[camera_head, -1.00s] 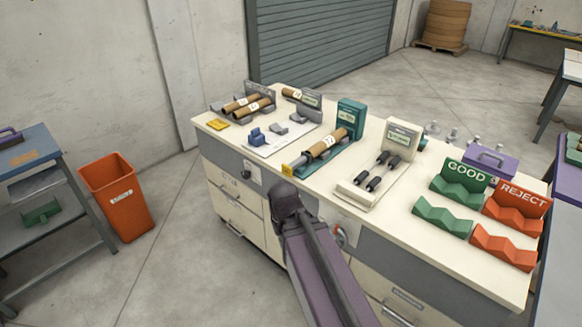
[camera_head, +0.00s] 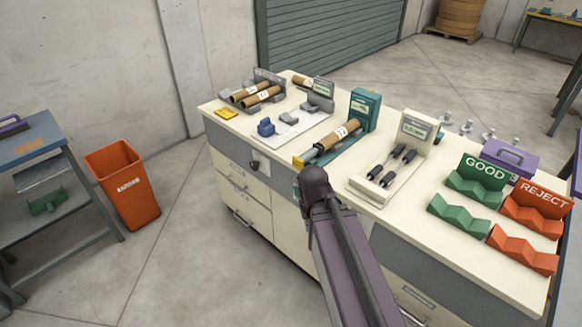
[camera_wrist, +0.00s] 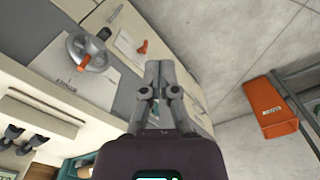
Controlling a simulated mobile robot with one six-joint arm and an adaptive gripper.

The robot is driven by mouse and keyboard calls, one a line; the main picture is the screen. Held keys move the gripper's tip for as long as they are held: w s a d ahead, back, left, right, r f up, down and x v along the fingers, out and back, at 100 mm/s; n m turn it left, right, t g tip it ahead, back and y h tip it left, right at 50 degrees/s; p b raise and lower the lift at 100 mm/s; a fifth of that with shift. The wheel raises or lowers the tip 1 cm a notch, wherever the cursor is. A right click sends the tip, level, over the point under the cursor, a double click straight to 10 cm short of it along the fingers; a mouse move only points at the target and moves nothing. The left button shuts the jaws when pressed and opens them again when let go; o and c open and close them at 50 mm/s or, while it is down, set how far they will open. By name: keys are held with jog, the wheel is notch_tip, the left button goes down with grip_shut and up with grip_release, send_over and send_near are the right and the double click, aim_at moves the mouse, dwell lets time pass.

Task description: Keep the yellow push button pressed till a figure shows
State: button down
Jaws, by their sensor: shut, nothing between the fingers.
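A small yellow piece (camera_head: 298,162) sits at the front end of the teal winding station (camera_head: 345,150); I cannot tell whether it is the push button. A brown tube (camera_head: 340,136) lies on that station. My gripper (camera_wrist: 159,66) is shut and empty in the wrist view, over the bench's front side. In the head view it is hidden behind my arm. No contact with a button shows.
Green (camera_head: 459,216) and red (camera_head: 522,250) V-shaped holders stand on the bench at right. Tubes (camera_head: 257,95) lie at its far left. An orange bin (camera_head: 124,186) stands on the floor at left, also in the wrist view (camera_wrist: 267,110). The floor between bin and bench is clear.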

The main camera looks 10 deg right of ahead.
jog(key=w+d+f+n+t+h+b, duration=0.1)
jog(key=w+f+n+h+b, duration=0.4)
jog(key=w+n+b, duration=0.1)
jog(key=n+t+h+b, duration=1)
jog(key=n+b, duration=0.4)
jog(key=n, duration=0.5)
send_near(295, 163)
jog(key=v, duration=0.6)
jog(key=shift+a+r, duration=0.1)
jog(key=shift+r, duration=0.25)
jog(key=x, duration=1.4)
jog(key=shift+f, duration=0.35)
